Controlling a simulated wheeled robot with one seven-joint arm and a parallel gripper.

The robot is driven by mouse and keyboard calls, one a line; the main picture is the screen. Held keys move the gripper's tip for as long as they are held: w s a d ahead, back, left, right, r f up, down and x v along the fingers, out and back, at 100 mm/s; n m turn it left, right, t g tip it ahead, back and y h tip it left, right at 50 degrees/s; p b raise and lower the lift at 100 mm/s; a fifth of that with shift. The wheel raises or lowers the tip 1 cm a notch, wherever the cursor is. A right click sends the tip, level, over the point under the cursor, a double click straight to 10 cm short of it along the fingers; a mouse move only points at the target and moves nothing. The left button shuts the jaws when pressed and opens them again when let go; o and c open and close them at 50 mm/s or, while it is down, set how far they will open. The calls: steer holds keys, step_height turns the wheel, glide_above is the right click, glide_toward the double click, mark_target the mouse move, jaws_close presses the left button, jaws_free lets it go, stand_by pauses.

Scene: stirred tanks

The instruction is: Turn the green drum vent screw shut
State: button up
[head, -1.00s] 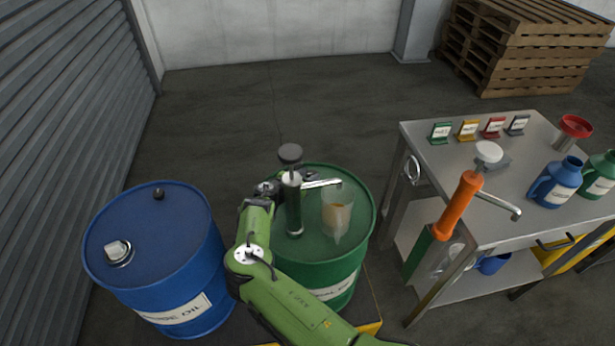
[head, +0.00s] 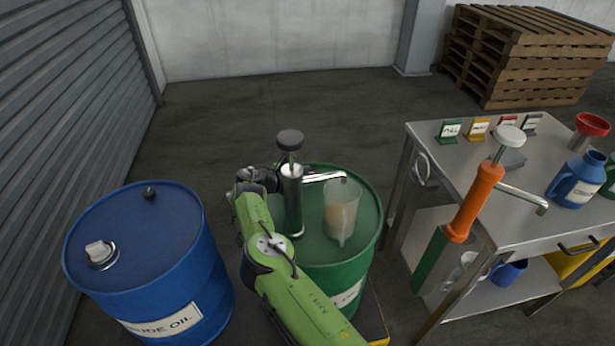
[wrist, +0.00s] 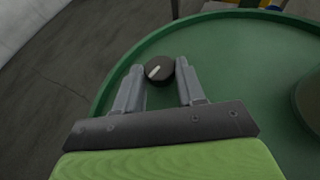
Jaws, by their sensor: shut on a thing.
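The green drum (head: 335,262) stands in the middle of the head view, and its green lid (wrist: 225,60) fills much of the wrist view. The vent screw (wrist: 160,71) is a round black knob with a white mark, near the lid's rim. My gripper (wrist: 159,68) has one finger on each side of the knob and is shut on it. The white mark slants towards the upper right. In the head view my gripper and the screw are hidden behind a pump and my wrist.
A pump (head: 292,200) with a black knob and a spout rises from the green drum. A cloudy jug (head: 341,208) hangs under the spout. A blue drum (head: 140,245) stands left. A steel table (head: 470,180) with an orange pump (head: 473,203) stands right.

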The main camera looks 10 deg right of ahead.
steer(key=o, duration=1)
steer(key=shift+o, duration=0.2)
steer(key=p+v, duration=0.4)
steer(key=v, duration=1.2)
steer(key=shift+s+d+f+p, duration=0.1)
steer(key=shift+p, duration=0.25)
